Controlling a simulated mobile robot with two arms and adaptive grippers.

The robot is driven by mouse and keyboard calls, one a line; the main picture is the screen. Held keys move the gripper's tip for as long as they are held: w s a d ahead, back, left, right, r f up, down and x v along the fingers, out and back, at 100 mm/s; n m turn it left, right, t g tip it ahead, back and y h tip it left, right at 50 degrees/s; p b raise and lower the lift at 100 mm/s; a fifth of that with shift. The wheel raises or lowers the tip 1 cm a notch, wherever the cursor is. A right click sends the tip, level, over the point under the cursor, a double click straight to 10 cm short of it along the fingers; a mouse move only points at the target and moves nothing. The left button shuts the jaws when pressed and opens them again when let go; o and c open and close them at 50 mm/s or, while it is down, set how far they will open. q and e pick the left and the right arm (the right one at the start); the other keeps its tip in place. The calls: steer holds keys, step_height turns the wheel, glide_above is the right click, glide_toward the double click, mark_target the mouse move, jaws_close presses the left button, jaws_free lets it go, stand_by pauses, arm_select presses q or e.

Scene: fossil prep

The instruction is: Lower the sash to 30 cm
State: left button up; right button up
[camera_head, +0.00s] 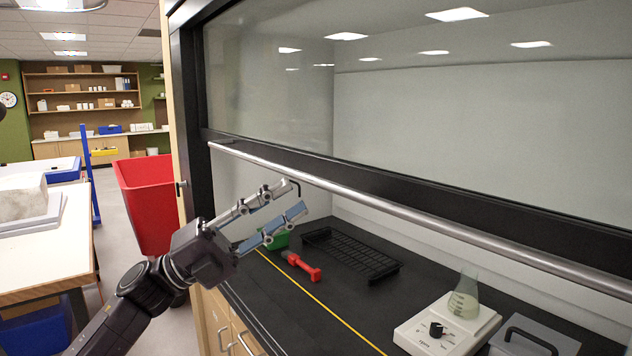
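The fume hood sash is a glass pane (290,95) in a black frame (400,186), with a silver handle bar (450,238) along its lower edge. The sash is raised, with a wide opening between the bar and the black work surface (285,300). My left gripper (299,197) is in front of the opening, just below the left part of the bar. Its two fingers are spread apart with nothing visible between them. The upper fingertip is close to the bar in the picture; I cannot tell if they touch. My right gripper is not in view.
Inside the hood are a black rack (352,255), a red tool (302,267), a green object (278,241), a flask (463,300) on a white stirrer (425,335) and a grey box (535,338). A yellow line (315,297) crosses the surface. A red bin (146,200) stands left.

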mark_target(317, 182)
arm_select(q)
steer(key=p+x, duration=0.2)
steer(key=x, duration=0.4)
steer(key=shift+w+d+r, duration=0.1)
steer(key=shift+d+r, duration=0.05)
jaws_close()
